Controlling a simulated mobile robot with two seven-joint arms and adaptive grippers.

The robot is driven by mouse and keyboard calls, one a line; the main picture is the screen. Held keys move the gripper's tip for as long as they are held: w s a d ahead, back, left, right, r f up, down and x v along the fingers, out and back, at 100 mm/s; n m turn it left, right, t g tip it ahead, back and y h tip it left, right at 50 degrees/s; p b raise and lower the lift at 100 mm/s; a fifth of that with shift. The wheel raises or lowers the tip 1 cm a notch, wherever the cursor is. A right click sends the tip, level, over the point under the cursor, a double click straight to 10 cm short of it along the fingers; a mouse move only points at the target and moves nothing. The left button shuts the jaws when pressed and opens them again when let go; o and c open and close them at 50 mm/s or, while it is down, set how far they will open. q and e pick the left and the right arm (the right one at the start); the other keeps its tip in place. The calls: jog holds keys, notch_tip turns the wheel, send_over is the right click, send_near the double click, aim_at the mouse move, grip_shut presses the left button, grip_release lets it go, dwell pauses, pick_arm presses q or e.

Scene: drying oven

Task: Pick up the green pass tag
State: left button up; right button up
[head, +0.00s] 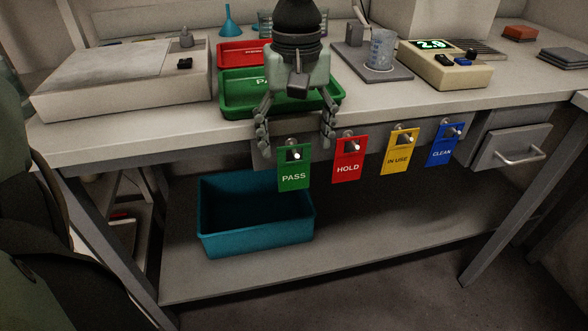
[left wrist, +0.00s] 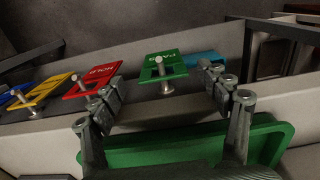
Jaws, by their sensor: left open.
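The green pass tag (head: 294,177) hangs from a peg on the front edge of the bench, at the left end of a row of tags. My left gripper (head: 295,146) is open, pointing down at the bench's front edge, with its fingers spread to either side of the tag's upper part. In the left wrist view the green tag (left wrist: 163,67) hangs on its peg, ahead of the gap between the open fingertips (left wrist: 163,88). I cannot tell whether any finger touches it. My right gripper is not in view.
A red hold tag (head: 348,160), a yellow in-use tag (head: 397,153) and a blue clean tag (head: 442,147) hang to the right. A green tray (head: 235,103) lies on the bench behind the gripper. A teal bin (head: 258,242) stands on the lower shelf below the tag.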

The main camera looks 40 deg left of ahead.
aim_at(294, 151)
pick_arm(q)
jog(key=f, duration=0.2)
jog(key=shift+a+f, duration=0.3)
jog(key=shift+f, duration=0.45)
jog(key=shift+d, duration=0.1)
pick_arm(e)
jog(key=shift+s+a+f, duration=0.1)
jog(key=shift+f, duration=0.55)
pick_arm(q)
jog(key=c, duration=0.9)
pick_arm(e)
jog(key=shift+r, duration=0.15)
pick_arm(q)
jog(key=shift+o, duration=0.2)
jog(key=shift+r, duration=0.1)
jog(key=shift+r, duration=0.6)
jog(key=s+d+b, duration=0.3)
jog(key=s+d, duration=0.8)
jog(key=d, duration=0.2)
jog(key=shift+s+d+b, duration=0.3)
jog(key=shift+s+b, duration=0.1)
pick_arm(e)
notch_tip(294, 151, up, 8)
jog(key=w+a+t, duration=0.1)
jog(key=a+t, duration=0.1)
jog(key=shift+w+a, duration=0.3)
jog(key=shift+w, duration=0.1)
